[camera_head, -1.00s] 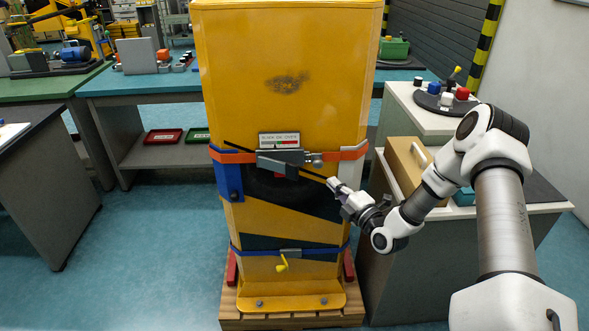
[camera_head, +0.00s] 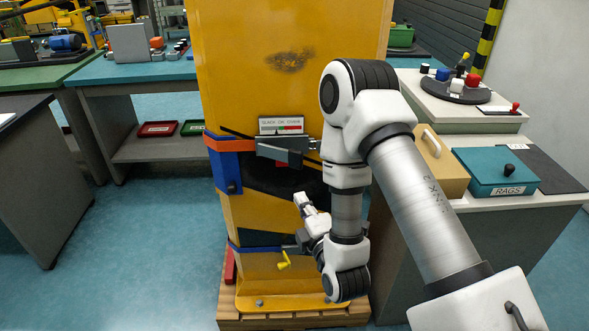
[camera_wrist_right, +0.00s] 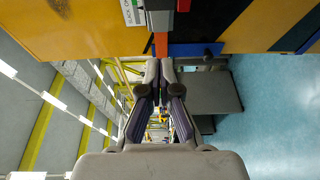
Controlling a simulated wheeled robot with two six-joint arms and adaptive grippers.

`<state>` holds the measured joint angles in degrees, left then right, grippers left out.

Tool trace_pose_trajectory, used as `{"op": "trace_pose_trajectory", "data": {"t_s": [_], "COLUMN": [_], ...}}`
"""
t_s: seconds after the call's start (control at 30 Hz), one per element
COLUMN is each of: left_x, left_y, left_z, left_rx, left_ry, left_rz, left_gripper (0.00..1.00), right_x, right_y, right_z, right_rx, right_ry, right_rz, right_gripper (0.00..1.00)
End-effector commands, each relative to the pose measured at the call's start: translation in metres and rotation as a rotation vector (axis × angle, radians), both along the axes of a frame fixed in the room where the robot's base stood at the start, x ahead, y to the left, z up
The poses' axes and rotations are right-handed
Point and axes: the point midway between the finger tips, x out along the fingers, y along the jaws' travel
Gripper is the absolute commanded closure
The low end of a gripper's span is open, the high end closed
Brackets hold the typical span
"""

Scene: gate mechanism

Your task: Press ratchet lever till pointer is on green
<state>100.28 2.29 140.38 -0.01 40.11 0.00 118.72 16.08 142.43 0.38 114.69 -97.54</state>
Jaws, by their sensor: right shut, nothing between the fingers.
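A tall yellow cabinet (camera_head: 290,30) has an orange strap (camera_head: 228,145) around it. My right arm hides the right part of the strap. In the right wrist view, the fingertips (camera_wrist_right: 160,65) lie near the orange strap (camera_wrist_right: 161,44). My left gripper is not in view.
A blue strap with a yellow handle (camera_head: 284,262) sits lower on the cabinet, which stands on a wooden pallet (camera_head: 290,320). At the right is a bench with a teal rags box (camera_head: 497,172) and a tan box (camera_head: 438,165). The floor left of the cabinet is clear.

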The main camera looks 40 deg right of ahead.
Motion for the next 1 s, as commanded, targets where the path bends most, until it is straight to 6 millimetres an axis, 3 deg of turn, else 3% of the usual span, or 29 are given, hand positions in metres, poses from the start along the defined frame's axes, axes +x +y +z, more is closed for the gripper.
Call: {"op": "trace_pose_trajectory", "data": {"t_s": [0.17,0.47,0.5,0.8,1.0], "left_x": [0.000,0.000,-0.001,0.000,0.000], "left_y": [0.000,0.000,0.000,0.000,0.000], "left_z": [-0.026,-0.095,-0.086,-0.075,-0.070], "left_rx": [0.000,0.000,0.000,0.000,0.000], "left_ry": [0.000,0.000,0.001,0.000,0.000], "left_rz": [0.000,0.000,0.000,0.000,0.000], "left_gripper": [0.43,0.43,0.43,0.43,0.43], "right_x": [0.007,0.024,0.034,0.099,0.113], "right_y": [-0.002,-0.007,-0.009,-0.026,-0.054], "right_z": [-0.008,-0.011,-0.002,0.002,0.000], "right_rx": [0.001,0.003,0.001,-0.001,0.003], "right_ry": [-0.005,-0.009,-0.008,-0.003,0.000], "right_rz": [-0.004,-0.001,-0.001,-0.001,-0.001], "right_gripper": [1.00,1.00,1.00,1.00,1.00]}}
